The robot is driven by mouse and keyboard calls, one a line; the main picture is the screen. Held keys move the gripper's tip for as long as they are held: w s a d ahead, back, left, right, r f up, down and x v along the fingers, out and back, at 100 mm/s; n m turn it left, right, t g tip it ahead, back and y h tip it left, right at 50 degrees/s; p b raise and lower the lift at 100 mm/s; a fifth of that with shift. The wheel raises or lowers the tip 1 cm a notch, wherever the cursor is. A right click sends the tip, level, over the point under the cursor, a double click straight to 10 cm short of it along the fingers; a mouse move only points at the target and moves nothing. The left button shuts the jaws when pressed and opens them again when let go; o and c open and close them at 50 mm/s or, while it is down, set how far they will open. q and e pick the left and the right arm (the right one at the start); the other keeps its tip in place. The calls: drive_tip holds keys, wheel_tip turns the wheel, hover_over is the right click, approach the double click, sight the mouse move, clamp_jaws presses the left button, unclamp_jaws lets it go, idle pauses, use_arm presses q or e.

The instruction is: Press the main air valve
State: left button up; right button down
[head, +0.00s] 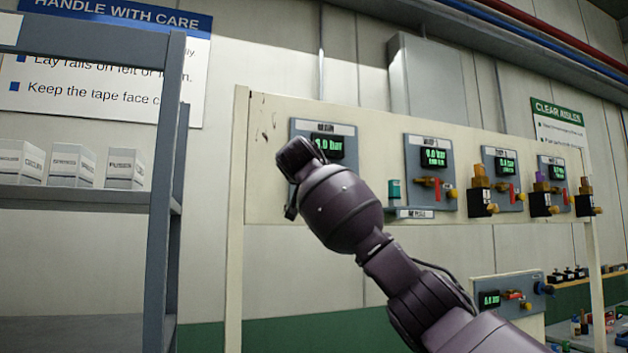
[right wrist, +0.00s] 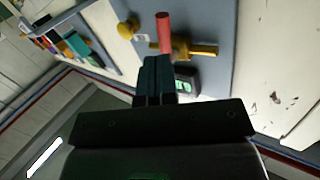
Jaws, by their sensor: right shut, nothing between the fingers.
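The panel (head: 298,130) at the left end of the board has a green-lit display (head: 328,147) and a label too blurred to read. My right arm covers the panel's lower part in the head view. The right wrist view shows a red-handled valve (right wrist: 165,32) on a brass pipe (right wrist: 197,51), mounted on a grey plate. My right gripper (right wrist: 153,62) is shut and empty, its fingertips close beside the red handle. I cannot tell whether they touch it. In the head view the right wrist hides the fingers. My left gripper is not in view.
Further panels (head: 430,160) with displays and red-handled valves line the board to the right. A lower panel (head: 508,298) sits beneath. A grey shelf (head: 80,196) with white boxes (head: 72,165) stands at the left. A small ledge with a teal-topped item (head: 394,190) is beside my arm.

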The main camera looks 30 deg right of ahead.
drive_tip(key=b+v, duration=0.2)
drive_tip(key=v, duration=0.7)
drive_tip(key=shift+s+a, duration=0.25)
drive_tip(key=shift+r, duration=0.2)
